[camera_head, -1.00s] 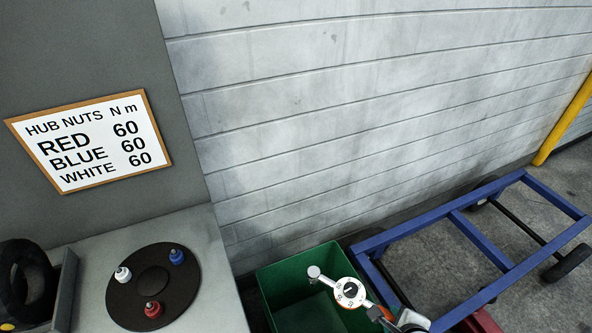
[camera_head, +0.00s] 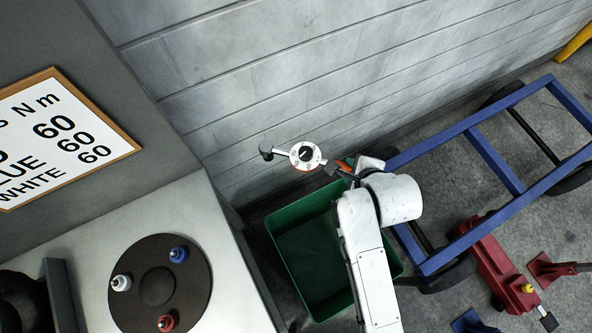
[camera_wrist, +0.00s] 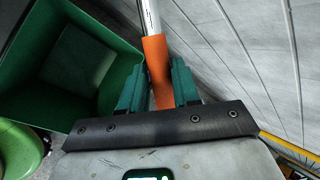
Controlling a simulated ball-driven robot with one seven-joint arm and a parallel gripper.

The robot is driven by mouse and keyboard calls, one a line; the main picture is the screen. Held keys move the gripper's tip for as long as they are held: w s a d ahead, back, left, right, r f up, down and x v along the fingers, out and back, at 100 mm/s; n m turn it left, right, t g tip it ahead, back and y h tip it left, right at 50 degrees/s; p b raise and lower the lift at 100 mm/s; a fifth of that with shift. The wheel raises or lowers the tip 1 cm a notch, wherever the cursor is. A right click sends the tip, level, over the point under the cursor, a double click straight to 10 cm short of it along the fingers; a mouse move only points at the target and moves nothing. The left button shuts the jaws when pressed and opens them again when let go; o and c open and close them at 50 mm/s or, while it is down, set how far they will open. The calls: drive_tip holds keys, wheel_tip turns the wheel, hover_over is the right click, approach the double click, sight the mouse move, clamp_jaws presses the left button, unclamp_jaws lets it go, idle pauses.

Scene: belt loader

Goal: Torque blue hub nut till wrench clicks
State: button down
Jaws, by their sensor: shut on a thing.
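The blue hub nut (camera_head: 178,254) sits on the round black turntable (camera_head: 157,287), on the grey bench, with a white nut (camera_head: 121,283) and a red nut (camera_head: 166,322). My gripper (camera_head: 343,170) is shut on the orange handle of the torque wrench (camera_head: 305,156). The wrench has a round white dial and points left, apart from the nuts. In the wrist view, my gripper (camera_wrist: 157,88) has teal fingers on both sides of the orange handle (camera_wrist: 157,70); the wrench head is out of that view. The sign (camera_head: 62,135) is partly cut off; it shows 60 for blue.
A green bin (camera_head: 283,222) stands beside the bench, below my arm in the picture. A blue cart frame (camera_head: 495,160) and a red jack (camera_head: 495,262) are on the floor at right. A dark tyre (camera_head: 22,300) lies at the left edge. A block wall stands behind.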

drive_tip(key=s+a+r+n+g+y+p, duration=0.1)
drive_tip(key=s+a+r+n, duration=0.3)
drive_tip(key=a, duration=0.5)
drive_tip(key=s+a+r+n+g+y+p, duration=0.1)
drive_tip(key=s+a+r+n, duration=0.4)
drive_tip(key=a, duration=0.5)
wheel_tip(320, 180, up, 2)
drive_tip(key=shift+s+a+r+g+y+p, duration=0.1)
drive_tip(key=shift+s+a+g+y+p, duration=0.15)
drive_tip(key=shift+g+y, duration=0.65)
drive_tip(key=shift+s+d+r+y+p, duration=0.1)
drive_tip(key=shift+r+y+p, duration=0.2)
drive_tip(key=shift+p, duration=0.5)
drive_tip(key=w+a+f+n+g+b, duration=0.1)
drive_tip(key=w+a+f+n+g, duration=0.2)
drive_tip(key=w+a+n, duration=0.5)
drive_tip(key=w+a+g, duration=0.1)
drive_tip(key=w+a, duration=0.1)
drive_tip(key=a, duration=0.2)
drive_tip(key=shift+w+n+g+y+b, duration=0.15)
drive_tip(key=shift+n+g+y+b, duration=0.2)
drive_tip(key=shift+n+g+y, duration=0.05)
drive_tip(key=shift+p, duration=0.3)
drive_tip(key=shift+f, duration=1.2)
